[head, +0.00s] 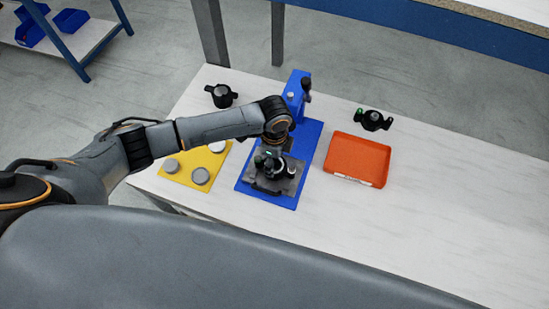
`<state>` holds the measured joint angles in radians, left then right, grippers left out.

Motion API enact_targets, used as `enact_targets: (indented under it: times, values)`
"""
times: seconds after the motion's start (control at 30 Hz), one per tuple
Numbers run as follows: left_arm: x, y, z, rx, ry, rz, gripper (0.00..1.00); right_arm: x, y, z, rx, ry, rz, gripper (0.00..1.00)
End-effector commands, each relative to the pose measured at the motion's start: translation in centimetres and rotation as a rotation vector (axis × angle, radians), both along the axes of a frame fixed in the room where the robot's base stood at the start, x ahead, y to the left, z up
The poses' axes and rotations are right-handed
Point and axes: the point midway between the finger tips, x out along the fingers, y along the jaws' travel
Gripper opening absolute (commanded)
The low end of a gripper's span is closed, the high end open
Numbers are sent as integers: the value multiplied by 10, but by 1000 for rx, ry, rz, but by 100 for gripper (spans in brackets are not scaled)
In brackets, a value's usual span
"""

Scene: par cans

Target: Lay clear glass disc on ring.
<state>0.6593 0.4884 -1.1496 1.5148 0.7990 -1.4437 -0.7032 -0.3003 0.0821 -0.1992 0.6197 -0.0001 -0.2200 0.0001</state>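My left gripper (272,160) points down over a grey plate (290,184) on the blue mat (248,180). Its fingers are dark and merge with a black part there, so I cannot tell whether they are open or shut, or holding anything. I cannot make out a clear glass disc or the ring; the gripper and wrist may hide them. The yellow mat (209,163) left of the blue one carries several round grey discs (200,176). My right gripper is not in view.
A blue stand with a black handle (306,88) rises at the back of the blue mat. An orange tray (357,157) lies to the right. Black can-shaped parts stand behind the yellow mat (221,96) and behind the tray (373,119). The white table's right side (450,210) is clear.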

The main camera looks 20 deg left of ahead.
Motion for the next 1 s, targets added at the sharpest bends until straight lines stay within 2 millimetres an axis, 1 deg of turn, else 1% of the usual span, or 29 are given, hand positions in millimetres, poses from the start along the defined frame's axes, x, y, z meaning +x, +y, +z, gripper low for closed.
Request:
enact_targets:
  times: [0.33,0.47,0.57,0.8,0.9,1.0]
  values:
    - [0,0,0,0,0,0,80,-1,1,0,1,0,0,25]
    - [1,0,9,-2,-3,-1,80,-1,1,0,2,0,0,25]
    - [2,0,24,-2,-5,0,80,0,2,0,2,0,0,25]
    - [1,0,76,-2,-4,-1,80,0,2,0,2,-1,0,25]
    - [1,0,94,-1,-4,-1,80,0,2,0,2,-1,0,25]
    - [1,0,108,-1,-2,0,80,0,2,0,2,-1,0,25]
